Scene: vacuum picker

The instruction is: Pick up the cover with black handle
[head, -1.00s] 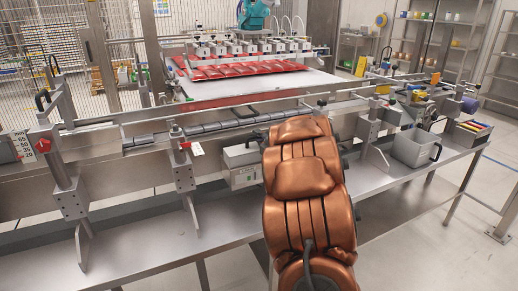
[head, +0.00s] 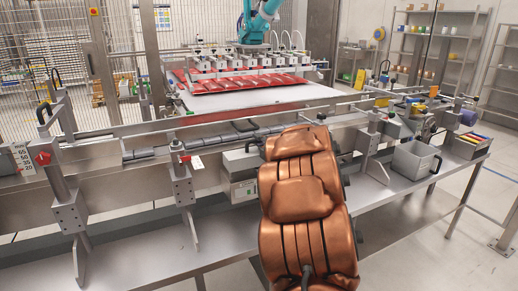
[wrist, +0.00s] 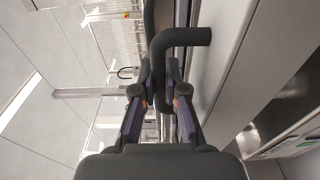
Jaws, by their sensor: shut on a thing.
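In the wrist view, my gripper (wrist: 160,82) has its two fingers on either side of a black bent handle (wrist: 182,38) and is shut on it. A light grey panel (wrist: 235,70) lies just right of the handle; I cannot tell whether it is the cover the handle belongs to. In the head view my copper-coloured arm hides the gripper and the handle. A grey box with a label (head: 243,190) shows just left of my arm, partly hidden by it.
A steel bench (head: 140,250) with rails and clamp posts runs across the front. A grey bin (head: 414,160) and a tray of coloured items (head: 468,143) stand at right. Behind, a picker head (head: 250,62) hangs over red packs (head: 240,82). Open floor lies at front right.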

